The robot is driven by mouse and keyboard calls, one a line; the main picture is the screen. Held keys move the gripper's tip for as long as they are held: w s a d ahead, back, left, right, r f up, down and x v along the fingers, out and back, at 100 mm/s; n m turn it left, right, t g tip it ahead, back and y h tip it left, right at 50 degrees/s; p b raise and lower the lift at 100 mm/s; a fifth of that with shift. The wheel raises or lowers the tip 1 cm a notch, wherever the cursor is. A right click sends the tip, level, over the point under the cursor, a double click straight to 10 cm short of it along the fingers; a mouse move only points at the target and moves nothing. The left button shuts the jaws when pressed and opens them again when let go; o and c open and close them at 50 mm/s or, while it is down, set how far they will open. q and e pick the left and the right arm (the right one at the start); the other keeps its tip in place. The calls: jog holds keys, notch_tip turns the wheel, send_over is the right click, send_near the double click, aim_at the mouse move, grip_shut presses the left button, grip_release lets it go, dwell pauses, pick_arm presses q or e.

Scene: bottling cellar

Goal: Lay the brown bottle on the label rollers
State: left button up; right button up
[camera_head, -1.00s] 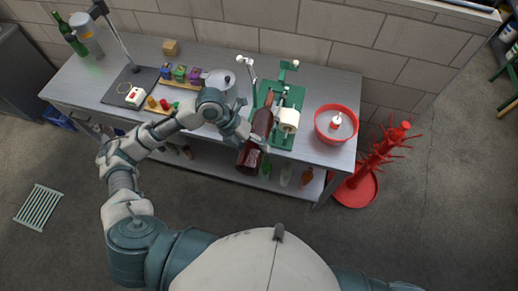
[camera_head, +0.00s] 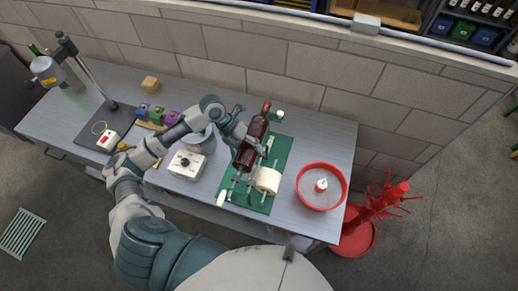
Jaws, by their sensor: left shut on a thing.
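The brown bottle (camera_head: 247,154) is over the green base (camera_head: 284,158) of the label rollers, its neck pointing to the back wall. It lies along the rollers' left part; I cannot tell whether it touches the rollers. My left gripper (camera_head: 249,138) is shut on the bottle near its shoulder and hides part of it. Metal rods of the label rollers show beside and below the bottle. A cream label roll (camera_head: 267,180) sits on the base to its right. My right gripper is not in view.
A red round basin (camera_head: 321,187) stands right of the base, and a red bottle tree (camera_head: 379,209) stands on the floor. A white box with a dial (camera_head: 188,165) is left of the base. A wooden block (camera_head: 150,84) is near the wall.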

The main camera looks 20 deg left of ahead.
pick_arm(q)
jog(key=shift+s+a+f+b, duration=0.25)
jog(key=shift+a+f+b, duration=0.7)
jog(key=shift+f, duration=0.1)
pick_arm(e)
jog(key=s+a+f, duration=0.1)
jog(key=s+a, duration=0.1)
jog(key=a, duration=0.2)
pick_arm(q)
jog(key=b+x, duration=0.3)
jog(key=x, duration=0.3)
jog(key=shift+a+f+b, duration=0.35)
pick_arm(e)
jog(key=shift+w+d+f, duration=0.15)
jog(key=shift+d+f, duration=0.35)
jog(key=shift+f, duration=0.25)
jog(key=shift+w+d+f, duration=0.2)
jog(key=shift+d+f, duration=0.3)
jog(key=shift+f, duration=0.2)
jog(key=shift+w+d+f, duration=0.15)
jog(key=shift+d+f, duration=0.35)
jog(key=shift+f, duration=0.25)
